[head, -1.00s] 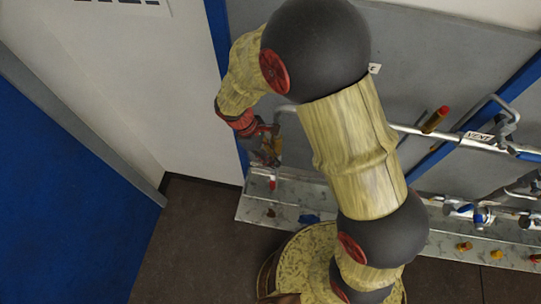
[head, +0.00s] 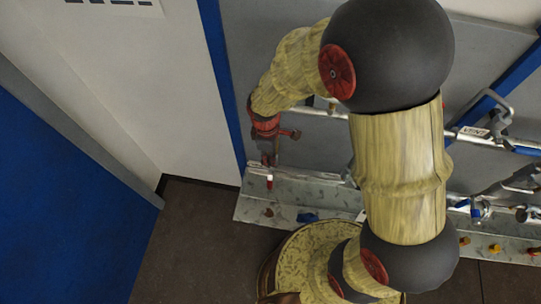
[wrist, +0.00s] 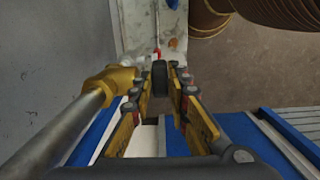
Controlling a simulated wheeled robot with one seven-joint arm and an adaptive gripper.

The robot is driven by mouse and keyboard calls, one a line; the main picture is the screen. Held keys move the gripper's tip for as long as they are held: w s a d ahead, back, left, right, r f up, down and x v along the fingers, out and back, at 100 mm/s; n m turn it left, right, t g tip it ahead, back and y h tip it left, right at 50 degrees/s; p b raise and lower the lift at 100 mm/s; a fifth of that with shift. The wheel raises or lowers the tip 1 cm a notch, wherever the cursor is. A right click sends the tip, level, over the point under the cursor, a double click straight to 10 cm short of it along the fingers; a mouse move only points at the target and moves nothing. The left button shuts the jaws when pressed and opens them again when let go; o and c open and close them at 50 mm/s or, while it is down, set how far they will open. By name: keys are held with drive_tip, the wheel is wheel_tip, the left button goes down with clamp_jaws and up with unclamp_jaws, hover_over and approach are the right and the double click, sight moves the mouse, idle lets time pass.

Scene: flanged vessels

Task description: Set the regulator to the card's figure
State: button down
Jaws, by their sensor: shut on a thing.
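In the wrist view my gripper (wrist: 159,82) has its yellow-and-black fingers closed on either side of a black round knob (wrist: 159,72). A brass fitting (wrist: 120,78) on a thick grey pipe (wrist: 60,130) is just left of the fingers. I take the knob and fitting to be the regulator, but no dial or scale can be read. In the head view my gripper (head: 268,152) hangs at the left end of the pipework, and what it holds is too small to make out. I cannot pick out the card with a figure.
A metal ledge (head: 275,203) runs below, with small coloured valves on it. A pipe labelled VENT (head: 474,132) with a bent handle (head: 500,112) is at right. A blue panel (head: 60,220) stands at left. Brown floor (head: 190,240) is clear between panel and ledge.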

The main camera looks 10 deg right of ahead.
drive_tip(key=c, duration=2)
unclamp_jaws()
drive_tip(key=shift+r, duration=0.1)
drive_tip(key=r, duration=0.8)
drive_tip(key=a+r, duration=0.1)
drive_tip(key=r, duration=0.2)
drive_tip(key=shift+w+r, duration=0.15)
drive_tip(key=shift+r, duration=0.25)
